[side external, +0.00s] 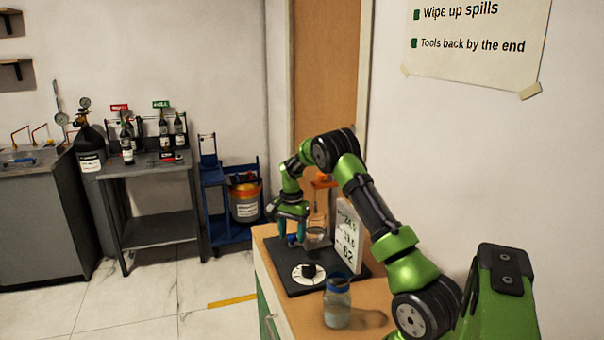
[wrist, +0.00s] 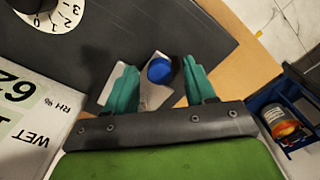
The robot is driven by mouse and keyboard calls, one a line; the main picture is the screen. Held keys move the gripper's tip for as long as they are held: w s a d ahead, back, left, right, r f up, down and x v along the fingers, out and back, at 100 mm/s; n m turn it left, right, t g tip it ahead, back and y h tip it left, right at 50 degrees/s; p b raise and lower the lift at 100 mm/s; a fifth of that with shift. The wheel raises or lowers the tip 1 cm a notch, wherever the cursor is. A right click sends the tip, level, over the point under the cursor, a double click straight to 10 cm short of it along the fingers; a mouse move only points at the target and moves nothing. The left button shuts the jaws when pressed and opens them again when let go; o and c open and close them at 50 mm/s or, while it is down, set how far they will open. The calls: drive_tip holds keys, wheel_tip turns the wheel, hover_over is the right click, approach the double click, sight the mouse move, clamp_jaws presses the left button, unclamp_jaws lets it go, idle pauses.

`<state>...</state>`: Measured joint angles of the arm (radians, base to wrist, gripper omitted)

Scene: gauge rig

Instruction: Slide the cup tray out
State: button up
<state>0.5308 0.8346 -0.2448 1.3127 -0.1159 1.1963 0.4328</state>
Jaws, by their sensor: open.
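My gripper (side external: 291,234) is low over the left rear of the dark gauge base (side external: 315,281). In the wrist view its two teal fingers (wrist: 158,68) are open. A round blue knob (wrist: 160,70) lies between them, with a gap visible on each side. A pale metallic plate (wrist: 150,95), which looks like the cup tray, shows under and beside the knob. In the side view a clear glass cup (side external: 317,235) stands just right of my fingers. I cannot tell from these views whether the fingers reach down to the knob's height.
A white dial with a black knob (side external: 308,272) sits on the base. A white readout panel (side external: 349,236) stands upright at its right. A blue-rimmed jar (side external: 337,302) is on the wooden top in front. Bare wood and the counter edge lie left of the base.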

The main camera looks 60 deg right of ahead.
drive_tip(key=shift+c, duration=0.5)
clamp_jaws()
drive_tip(key=shift+a, duration=0.1)
drive_tip(key=w+a, duration=0.6)
drive_tip(key=shift+w+a, duration=0.15)
drive_tip(key=shift+w, duration=0.1)
drive_tip(key=shift+c, duration=0.5)
unclamp_jaws()
drive_tip(key=shift+o, duration=1)
drive_tip(key=shift+s, duration=0.1)
